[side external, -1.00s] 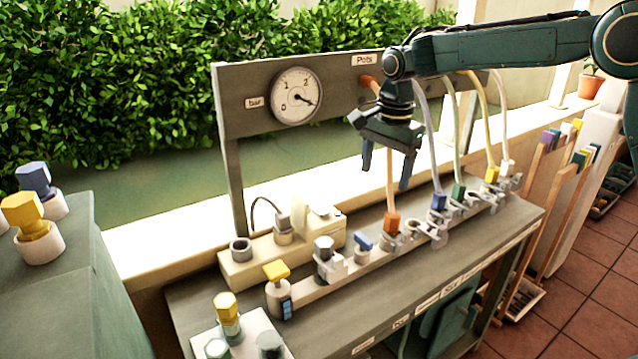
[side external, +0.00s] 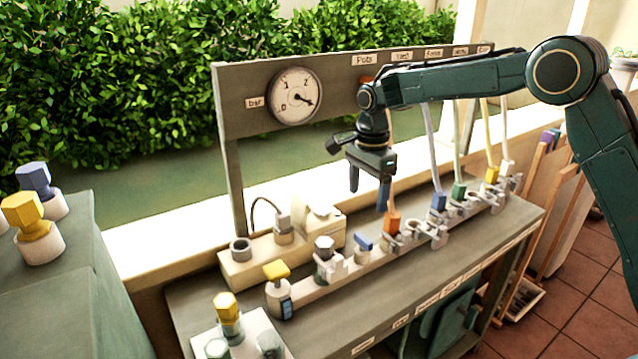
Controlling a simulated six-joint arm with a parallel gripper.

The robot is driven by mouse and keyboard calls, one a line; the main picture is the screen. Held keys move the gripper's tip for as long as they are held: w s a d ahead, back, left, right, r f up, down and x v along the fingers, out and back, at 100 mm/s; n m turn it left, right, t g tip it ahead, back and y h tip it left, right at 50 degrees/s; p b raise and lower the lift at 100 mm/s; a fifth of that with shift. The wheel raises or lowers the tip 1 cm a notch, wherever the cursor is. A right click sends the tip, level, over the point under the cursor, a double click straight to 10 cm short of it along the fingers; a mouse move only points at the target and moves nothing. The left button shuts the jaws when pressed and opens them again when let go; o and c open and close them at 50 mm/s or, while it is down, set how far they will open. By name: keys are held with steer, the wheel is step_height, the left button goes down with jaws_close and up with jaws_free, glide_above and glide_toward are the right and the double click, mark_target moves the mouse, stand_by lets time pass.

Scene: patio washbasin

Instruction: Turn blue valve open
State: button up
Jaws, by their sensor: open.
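The blue valve (side external: 363,242) is a small blue handle on a pale round body, set in the row on the bench between a grey-topped fitting and the orange connector. My gripper (side external: 368,200) is open and empty, its two dark fingers pointing down. In the picture it hangs above the blue valve, apart from it. Its right finger overlaps the area just above the orange connector (side external: 393,222). The exact depth between the fingers and the valve cannot be told. Another blue block (side external: 439,202), on a hose, sits further right along the row.
Hoses run up to the back panel, which holds a pressure gauge (side external: 295,96). The bench front (side external: 385,300) is clear.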

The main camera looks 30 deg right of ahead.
mark_target(363, 237)
step_height(363, 237, down, 12)
steer(key=shift+r, duration=0.25)
stand_by(0.3)
steer(key=c, duration=1)
